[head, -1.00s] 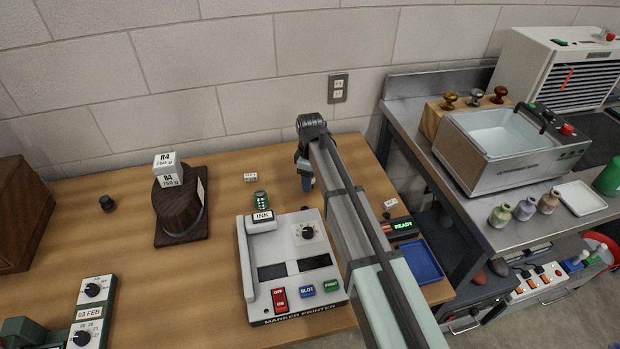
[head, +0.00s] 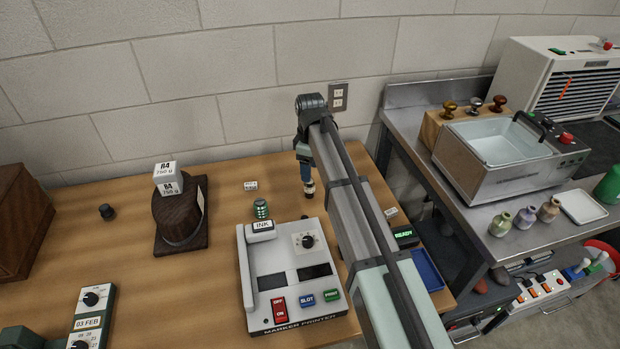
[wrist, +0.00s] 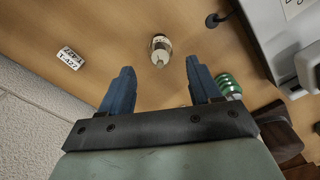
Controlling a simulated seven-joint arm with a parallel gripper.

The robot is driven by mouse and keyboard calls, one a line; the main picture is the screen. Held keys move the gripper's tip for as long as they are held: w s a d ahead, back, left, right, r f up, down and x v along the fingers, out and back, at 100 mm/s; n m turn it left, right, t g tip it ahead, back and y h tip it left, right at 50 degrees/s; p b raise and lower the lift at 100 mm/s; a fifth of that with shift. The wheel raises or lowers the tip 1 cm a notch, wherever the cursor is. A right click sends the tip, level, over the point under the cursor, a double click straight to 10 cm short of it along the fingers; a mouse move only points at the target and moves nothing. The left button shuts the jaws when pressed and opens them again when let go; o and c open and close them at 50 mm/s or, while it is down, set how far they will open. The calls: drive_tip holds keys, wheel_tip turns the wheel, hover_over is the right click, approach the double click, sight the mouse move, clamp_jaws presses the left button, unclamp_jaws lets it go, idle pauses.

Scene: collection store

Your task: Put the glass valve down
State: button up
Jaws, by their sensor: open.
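The glass valve (wrist: 160,48), a small clear bulb with a pale tip and a dark base, stands on the wooden table just beyond my fingertips in the wrist view. My gripper (wrist: 160,66) is open, its two blue fingers apart on either side of the valve's line, and nothing is held between them. In the head view my gripper (head: 306,182) points down near the back of the table, and the valve (head: 309,190) shows small right under it. The exact gap between fingers and valve is hard to tell.
A label tag (head: 250,185) lies to the left. A green ribbed jar (head: 261,208) stands behind the marker printer (head: 290,275). A dark wooden stand (head: 180,220) is further left. The table between tag and stand is clear.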

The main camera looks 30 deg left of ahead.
drive_tip(key=shift+r, duration=1.85)
drive_tip(key=shift+w, duration=0.15)
